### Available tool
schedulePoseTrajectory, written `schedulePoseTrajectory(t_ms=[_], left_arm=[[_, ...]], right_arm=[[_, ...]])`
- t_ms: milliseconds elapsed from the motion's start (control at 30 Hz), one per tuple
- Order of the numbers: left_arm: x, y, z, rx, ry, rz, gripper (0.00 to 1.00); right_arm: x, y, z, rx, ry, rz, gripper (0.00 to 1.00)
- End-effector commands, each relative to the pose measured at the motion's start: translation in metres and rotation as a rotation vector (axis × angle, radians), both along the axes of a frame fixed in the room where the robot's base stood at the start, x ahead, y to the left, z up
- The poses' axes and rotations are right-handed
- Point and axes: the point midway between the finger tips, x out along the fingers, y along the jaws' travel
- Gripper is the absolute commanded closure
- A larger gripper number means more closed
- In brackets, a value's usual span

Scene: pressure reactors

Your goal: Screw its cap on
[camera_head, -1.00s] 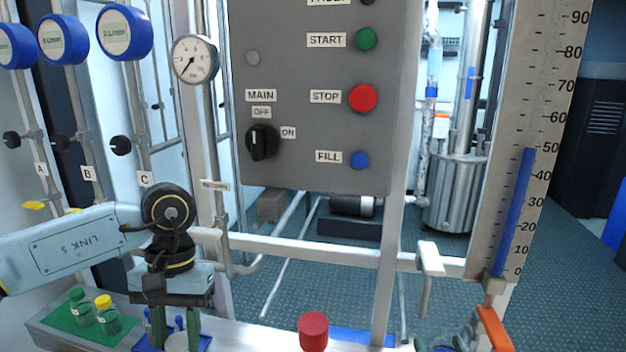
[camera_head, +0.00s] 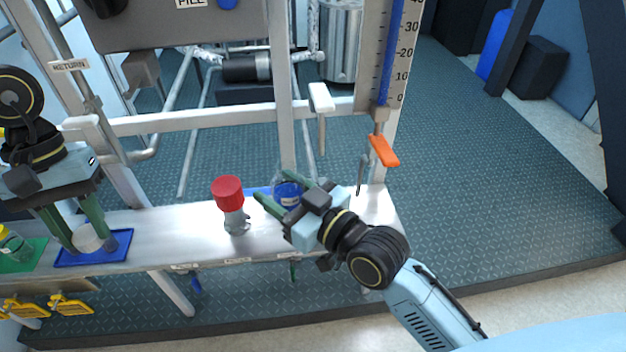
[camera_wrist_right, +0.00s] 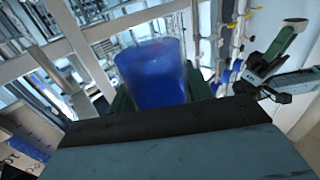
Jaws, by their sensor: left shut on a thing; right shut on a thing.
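My left gripper (camera_head: 90,244) points down at the blue tray (camera_head: 122,251) at the left end of the bench. It is shut on a whitish round piece (camera_head: 86,236), perhaps a jar; the fingers hide part of it. My right gripper (camera_head: 277,194) is over the bench right of the red knob. It is shut on a blue round thing (camera_head: 289,194), which looks like a cap. In the right wrist view the blue thing (camera_wrist_right: 155,76) fills the space between the fingers, blurred. The left gripper's green fingers (camera_wrist_right: 276,48) also show there, well apart from it.
A red knob on a metal fitting (camera_head: 228,192) stands on the bench (camera_head: 180,232) between my grippers. A yellow-capped jar (camera_head: 13,242) is on a green mat at far left. An orange handle (camera_head: 383,151) and a white lever (camera_head: 320,97) hang behind the bench.

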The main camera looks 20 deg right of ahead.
Motion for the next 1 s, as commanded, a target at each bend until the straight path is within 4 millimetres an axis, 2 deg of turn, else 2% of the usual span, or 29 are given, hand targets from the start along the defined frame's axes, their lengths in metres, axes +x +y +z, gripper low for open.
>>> schedulePoseTrajectory(t_ms=[133, 300, 767, 867, 1000], left_arm=[[0.0, 0.0, 0.0, 0.0, 0.0, 0.0, 0.85], [0.0, 0.0, 0.0, 0.0, 0.0, 0.0, 0.85], [0.001, -0.002, 0.001, 0.0, -0.001, 0.006, 0.85], [0.004, -0.012, 0.005, -0.001, -0.001, 0.048, 0.85], [0.011, -0.044, 0.019, -0.004, -0.003, 0.189, 0.85]], right_arm=[[0.002, 0.025, 0.004, -0.002, -0.007, 0.119, 0.91], [0.001, 0.039, 0.004, -0.001, -0.005, 0.183, 0.91], [0.001, 0.043, 0.003, 0.001, 0.0, 0.198, 0.91], [0.001, 0.043, 0.003, 0.002, -0.001, 0.198, 0.91], [0.001, 0.043, 0.003, 0.002, -0.001, 0.198, 0.91]])
